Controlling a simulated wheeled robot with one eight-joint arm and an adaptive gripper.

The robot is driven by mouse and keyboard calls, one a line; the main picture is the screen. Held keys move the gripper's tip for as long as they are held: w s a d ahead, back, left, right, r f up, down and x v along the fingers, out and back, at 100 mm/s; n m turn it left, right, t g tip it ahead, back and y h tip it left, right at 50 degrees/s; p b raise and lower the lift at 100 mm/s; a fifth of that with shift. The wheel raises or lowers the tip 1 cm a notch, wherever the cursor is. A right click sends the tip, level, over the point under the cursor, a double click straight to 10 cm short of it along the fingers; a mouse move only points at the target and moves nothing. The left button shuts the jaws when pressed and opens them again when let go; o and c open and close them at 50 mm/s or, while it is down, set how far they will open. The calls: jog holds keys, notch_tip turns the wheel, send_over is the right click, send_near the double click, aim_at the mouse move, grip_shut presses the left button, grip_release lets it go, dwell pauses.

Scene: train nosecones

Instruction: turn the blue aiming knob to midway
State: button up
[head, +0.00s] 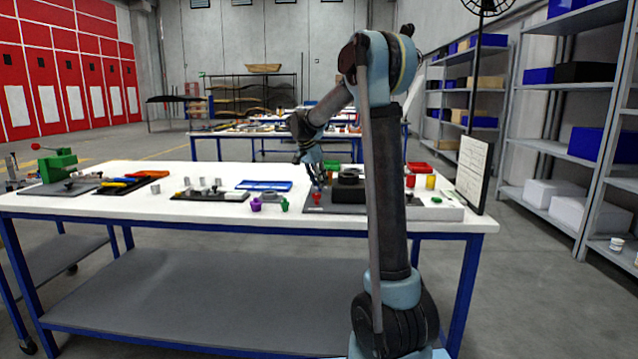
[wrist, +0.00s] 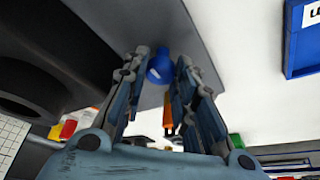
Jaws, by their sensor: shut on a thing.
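The blue aiming knob (wrist: 160,70) shows in the wrist view between the tips of my two fingers. It stands on a grey plate (wrist: 206,50). My gripper (wrist: 162,64) is shut on the knob, with one finger on each side. In the head view my gripper (head: 319,183) reaches down over the dark plate on the white workbench, left of a black block with a round top (head: 349,186). The knob is too small and too covered by my fingers to make out there. I cannot tell its angle or any scale marks.
A red piece (head: 317,198) stands close to my gripper on the plate. Purple (head: 256,204) and green (head: 284,205) pieces stand left of it. A blue tray (head: 264,185) lies behind them. Red and yellow cups (head: 431,182) and an upright panel (head: 472,172) are at the right.

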jog(key=shift+a, duration=0.1)
jog(key=o, duration=0.8)
jog(key=shift+c, duration=0.2)
jog(key=v, duration=1.2)
